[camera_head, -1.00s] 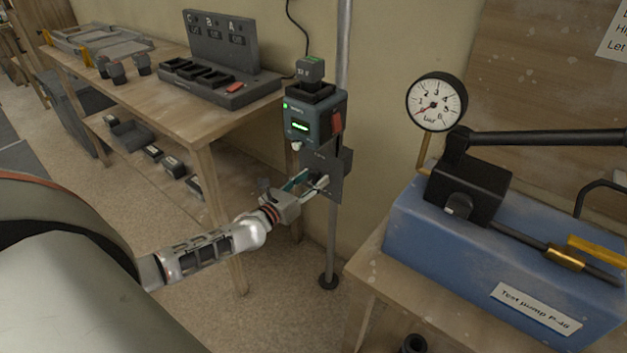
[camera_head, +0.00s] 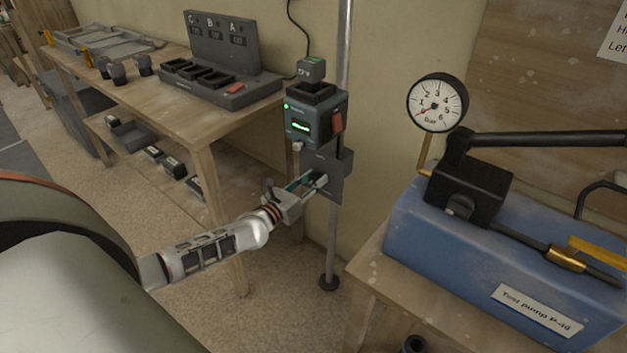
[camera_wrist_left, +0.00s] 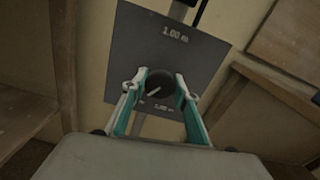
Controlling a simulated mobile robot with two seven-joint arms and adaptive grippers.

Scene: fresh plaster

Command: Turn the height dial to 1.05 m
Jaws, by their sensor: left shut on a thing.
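The height dial (camera_wrist_left: 158,86) is a dark round knob on a grey plate (camera_wrist_left: 165,45) in the left wrist view. The plate reads "1.00 m" at its top, with smaller marks below the knob that I cannot read surely. A light pointer line on the knob slants. My left gripper (camera_wrist_left: 160,90) is shut on the dial, one teal-lined finger on each side. In the head view my left gripper (camera_head: 312,187) reaches the plate (camera_head: 328,170), and its fingers hide most of the dial. A device with a green display (camera_head: 312,125) sits above the plate on the pole. My right gripper is not in view.
A vertical pole (camera_head: 332,235) carries the device. A blue test pump (camera_head: 420,240) with a pressure gauge (camera_head: 437,103) stands on a bench at right. A wooden table (camera_head: 190,115) with a black charging rack (camera_head: 222,85) stands at left.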

